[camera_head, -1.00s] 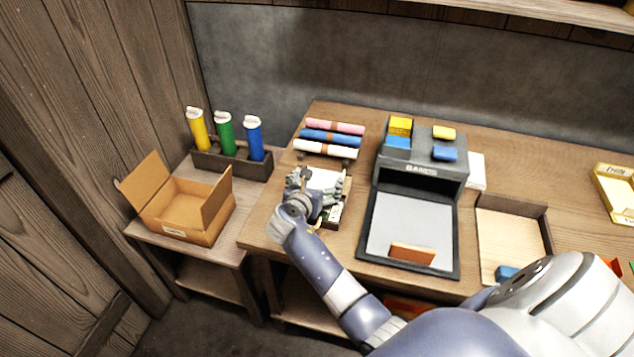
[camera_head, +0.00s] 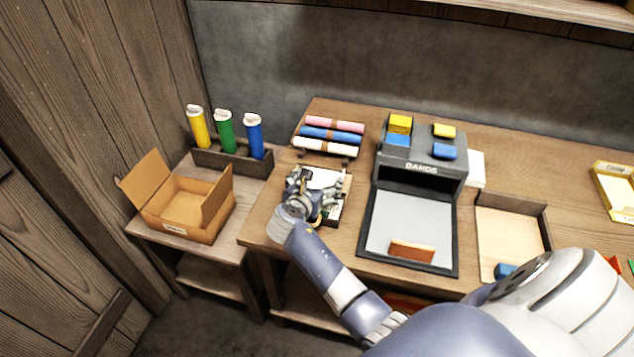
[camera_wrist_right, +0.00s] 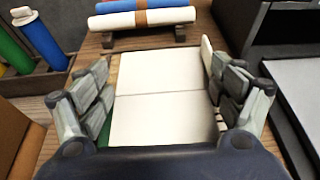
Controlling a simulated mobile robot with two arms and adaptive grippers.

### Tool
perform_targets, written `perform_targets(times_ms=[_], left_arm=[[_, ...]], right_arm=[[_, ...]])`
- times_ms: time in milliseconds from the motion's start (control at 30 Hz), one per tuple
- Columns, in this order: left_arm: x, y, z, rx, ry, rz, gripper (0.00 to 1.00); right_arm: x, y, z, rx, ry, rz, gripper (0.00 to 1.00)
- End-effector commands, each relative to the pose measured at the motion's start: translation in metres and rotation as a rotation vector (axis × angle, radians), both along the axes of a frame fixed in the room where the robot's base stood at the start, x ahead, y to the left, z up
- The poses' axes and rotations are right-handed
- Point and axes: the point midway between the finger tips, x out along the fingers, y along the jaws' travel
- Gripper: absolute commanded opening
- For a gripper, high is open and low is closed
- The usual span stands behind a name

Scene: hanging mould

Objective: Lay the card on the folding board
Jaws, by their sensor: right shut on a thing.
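The white card (camera_wrist_right: 160,95) has a crease across its middle and fills the space between my right gripper's fingers in the wrist view. In the head view its far part (camera_head: 322,177) shows beyond the hand. My right gripper (camera_head: 318,186) is shut on the card, with its fingers (camera_wrist_right: 160,100) at the card's left and right sides. The folding board (camera_head: 347,183) lies under the card, with a light edge showing at the right. I cannot tell whether the card touches it. The hand hides the near part of both. My left gripper is not in view.
Rolled cloths (camera_head: 330,135) lie on a rack just behind. A dark bands machine (camera_head: 421,168) with a grey plate stands to the right. An open carton (camera_head: 180,205) and a holder with coloured tubes (camera_head: 230,160) are on the lower left table. A tray (camera_head: 510,240) lies further right.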

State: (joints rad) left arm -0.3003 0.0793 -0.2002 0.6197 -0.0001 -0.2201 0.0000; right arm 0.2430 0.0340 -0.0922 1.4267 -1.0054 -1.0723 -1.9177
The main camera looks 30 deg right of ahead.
Motion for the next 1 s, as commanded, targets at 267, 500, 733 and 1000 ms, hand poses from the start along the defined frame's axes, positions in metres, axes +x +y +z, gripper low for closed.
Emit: perform_targets(times_ms=[267,500,733,1000], left_arm=[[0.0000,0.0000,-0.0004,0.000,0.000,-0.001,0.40],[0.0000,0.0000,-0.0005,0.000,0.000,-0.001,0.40],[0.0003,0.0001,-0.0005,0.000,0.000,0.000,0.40],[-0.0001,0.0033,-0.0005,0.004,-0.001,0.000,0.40]], right_arm=[[0.0001,-0.0001,-0.0034,-0.001,0.001,0.000,0.73],[0.0002,0.0000,-0.0047,-0.001,0.000,0.000,1.00],[0.0002,0.0000,-0.0047,-0.001,-0.001,0.000,1.00],[-0.0032,0.0046,-0.0029,0.000,0.000,0.001,1.00]])
